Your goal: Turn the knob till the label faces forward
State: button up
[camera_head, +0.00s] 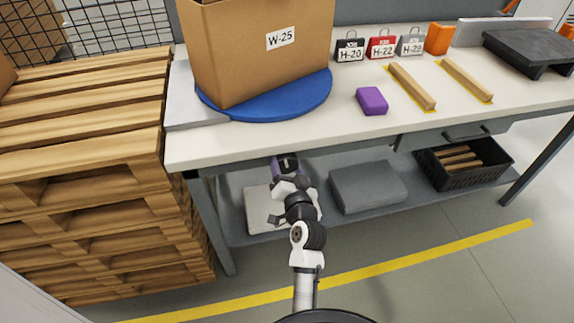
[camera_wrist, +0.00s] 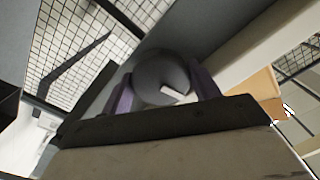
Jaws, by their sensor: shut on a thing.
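A cardboard box (camera_head: 245,60) stands on a round blue turntable (camera_head: 285,106) on the bench. Its white W-25 label (camera_head: 281,38) is on the wide side, which is angled toward the front right. A vertical edge of the box points toward me. My gripper (camera_head: 287,166) is below the bench's front edge. In the wrist view, a dark round knob (camera_wrist: 158,72) with a white mark (camera_wrist: 172,93) sits between the purple fingers of my gripper (camera_wrist: 164,90), which is shut on it. The knob cannot be made out in the head view.
Stacked wooden pallets (camera_head: 85,140) stand left of the bench (camera_head: 230,143). Several small weights, a purple block (camera_head: 371,100) and wooden strips lie on top. The lower shelf holds a grey block (camera_head: 367,187) and a black crate (camera_head: 463,163). Floor in front is clear.

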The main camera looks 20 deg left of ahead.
jog(key=shift+r+m+p, duration=0.1)
jog(key=shift+m+p, duration=0.25)
jog(key=shift+m, duration=0.75)
jog(key=o, duration=1)
jog(key=shift+c, duration=0.2)
jog(key=shift+a, duration=0.1)
